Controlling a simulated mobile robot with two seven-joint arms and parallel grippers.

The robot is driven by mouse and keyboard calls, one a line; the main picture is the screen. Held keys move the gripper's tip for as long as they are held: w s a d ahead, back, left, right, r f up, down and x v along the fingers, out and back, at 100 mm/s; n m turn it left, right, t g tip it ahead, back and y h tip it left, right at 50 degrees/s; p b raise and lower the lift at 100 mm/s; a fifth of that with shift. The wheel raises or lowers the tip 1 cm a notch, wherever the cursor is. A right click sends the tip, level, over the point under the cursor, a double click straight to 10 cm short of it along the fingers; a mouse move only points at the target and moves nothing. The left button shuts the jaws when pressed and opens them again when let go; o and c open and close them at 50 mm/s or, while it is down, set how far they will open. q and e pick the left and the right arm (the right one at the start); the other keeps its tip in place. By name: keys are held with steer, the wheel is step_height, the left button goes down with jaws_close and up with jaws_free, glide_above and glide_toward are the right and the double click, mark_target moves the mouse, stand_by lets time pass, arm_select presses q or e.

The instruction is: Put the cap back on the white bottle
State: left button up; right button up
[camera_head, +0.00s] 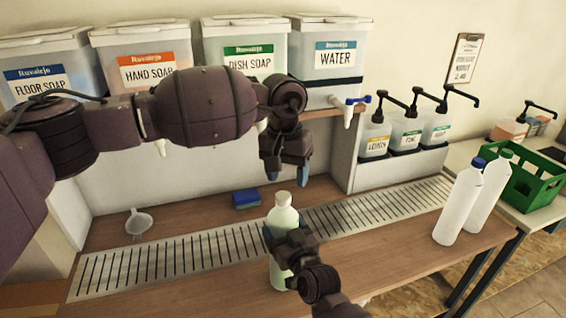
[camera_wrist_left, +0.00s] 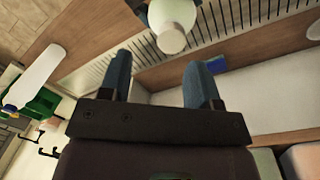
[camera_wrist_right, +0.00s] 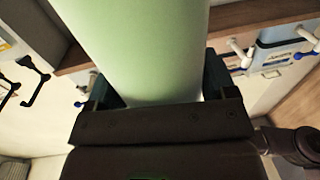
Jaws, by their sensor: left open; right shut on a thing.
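A pale bottle with green contents (camera_head: 284,222) stands upright at the drip grate, its base partly hidden by my right arm. My right gripper (camera_head: 284,243) is shut on its body; the green body fills the middle of the right wrist view (camera_wrist_right: 135,45). A whitish cap-like top (camera_head: 283,198) is on its neck and also shows in the left wrist view (camera_wrist_left: 172,38). My left gripper (camera_head: 287,172) is open and empty, just above this top and apart from it. Two white bottles stand at the right, one with a blue cap (camera_head: 462,202), one with a green cap (camera_head: 489,190).
Labelled soap and water drums (camera_head: 243,75) line the shelf behind. Pump dispensers (camera_head: 405,138) stand to their right. A funnel (camera_head: 138,222) and a blue sponge (camera_head: 246,199) lie on the counter. A green crate (camera_head: 530,190) is at the far right. The slotted grate (camera_head: 150,262) is mostly clear.

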arm_select(q)
steer(key=n, duration=0.5)
steer(key=shift+r+n, duration=0.25)
steer(key=shift+n, duration=0.05)
steer(key=n, duration=0.5)
steer(key=shift+r, duration=0.3)
steer(key=n, duration=0.4)
steer(key=shift+r, duration=0.15)
steer(key=n, duration=0.6)
steer(key=shift+w+r, duration=0.1)
steer(key=shift+r, duration=0.15)
steer(key=n, duration=0.5)
steer(key=shift+a+r, duration=0.15)
steer(key=n, duration=0.4)
steer(key=shift+a+r+y, duration=0.1)
steer(key=shift+y, duration=0.2)
steer(key=n, duration=0.5)
steer(key=shift+a+n, duration=0.15)
steer(key=shift+n, duration=0.25)
steer(key=n, duration=0.4)
